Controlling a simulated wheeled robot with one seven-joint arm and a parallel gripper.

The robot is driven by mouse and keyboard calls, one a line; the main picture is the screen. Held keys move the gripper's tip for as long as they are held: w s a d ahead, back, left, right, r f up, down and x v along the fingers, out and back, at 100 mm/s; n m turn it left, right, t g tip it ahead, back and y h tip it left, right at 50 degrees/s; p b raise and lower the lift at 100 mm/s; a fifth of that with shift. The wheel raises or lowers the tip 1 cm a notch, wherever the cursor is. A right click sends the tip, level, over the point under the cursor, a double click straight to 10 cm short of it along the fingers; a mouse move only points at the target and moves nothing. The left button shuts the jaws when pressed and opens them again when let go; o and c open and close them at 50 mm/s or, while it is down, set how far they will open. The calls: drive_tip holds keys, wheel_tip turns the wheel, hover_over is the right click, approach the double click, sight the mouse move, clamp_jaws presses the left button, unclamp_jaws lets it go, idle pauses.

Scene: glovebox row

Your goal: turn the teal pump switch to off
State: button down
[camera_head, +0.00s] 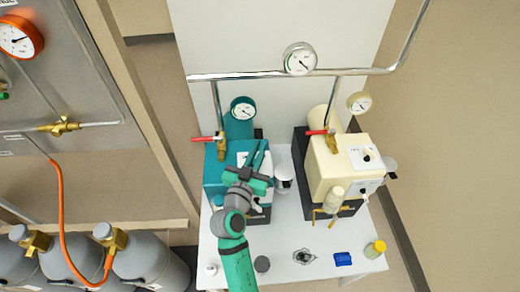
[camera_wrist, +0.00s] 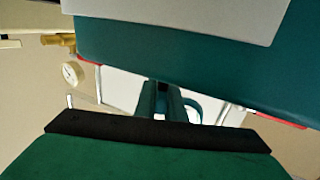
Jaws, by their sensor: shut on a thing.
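The teal pump (camera_head: 214,172) stands on the left of the white table. Its teal body also fills the top of the wrist view (camera_wrist: 180,60). My gripper (camera_head: 257,156) is over the right part of the teal pump's top. In the wrist view its two fingers (camera_wrist: 163,98) are close together at the edge of the teal body, with a thin dark piece between them. They appear shut on the pump's switch, which they and my wrist mostly hide. I cannot tell the switch's position.
A cream pump (camera_head: 340,165) stands to the right, with a white cup (camera_head: 284,178) between the pumps. Red-handled valves (camera_head: 207,138) and a steel pipe (camera_head: 240,76) lie behind. A blue block (camera_head: 343,259) and a yellow jar (camera_head: 376,248) sit at the front right.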

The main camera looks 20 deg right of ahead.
drive_tip(key=shift+w+a+n+t+y, duration=0.1)
drive_tip(key=shift+a+n+t+y, duration=0.1)
drive_tip(key=shift+n+t+y, duration=0.55)
drive_tip(key=shift+w+a+n+t+y, duration=0.1)
drive_tip(key=shift+a+n+t+y, duration=0.3)
drive_tip(key=shift+y, duration=0.6)
drive_tip(key=shift+w+a+n+t+y, duration=0.1)
drive_tip(key=shift+n+t+y, duration=0.25)
drive_tip(key=shift+n+y, duration=0.45)
drive_tip(key=shift+w+a+n+y, duration=0.1)
drive_tip(key=shift+n+y, duration=0.25)
drive_tip(key=shift+y, duration=0.3)
drive_tip(key=c, duration=1.8)
unclamp_jaws()
drive_tip(key=shift+c, duration=0.2)
drive_tip(key=v, duration=1.1)
drive_tip(key=shift+f, duration=0.15)
